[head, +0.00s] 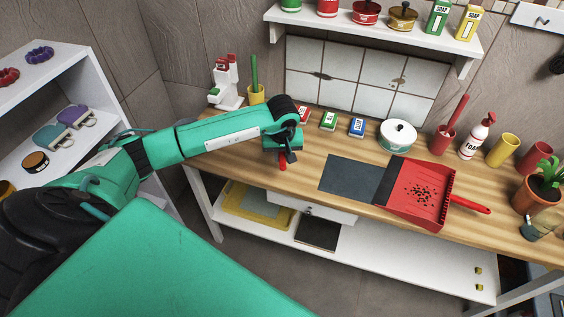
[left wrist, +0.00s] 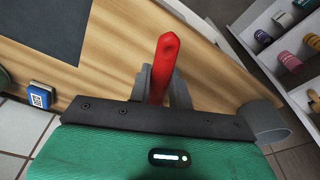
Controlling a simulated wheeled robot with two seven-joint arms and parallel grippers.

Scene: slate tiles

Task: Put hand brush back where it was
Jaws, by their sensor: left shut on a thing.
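My left gripper (head: 284,157) is over the left end of the wooden counter (head: 236,141), near its front edge. It is shut on a red handle, taken to be the hand brush; a short red end (head: 282,166) shows below the jaws. In the left wrist view the red handle (left wrist: 166,62) stands between the two grey fingers (left wrist: 162,90). The bristles are hidden. A red dustpan (head: 409,208) lies right of a dark grey mat (head: 345,176), with many black crumbs in it. My right gripper is not in view.
Behind the mat stand small red, green and blue boxes (head: 357,127) and a white round tin (head: 398,135). Farther right are a red cup with a stick (head: 444,139), a soap bottle (head: 473,140) and a plant pot (head: 538,194). A white shelf (head: 75,150) stands left.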

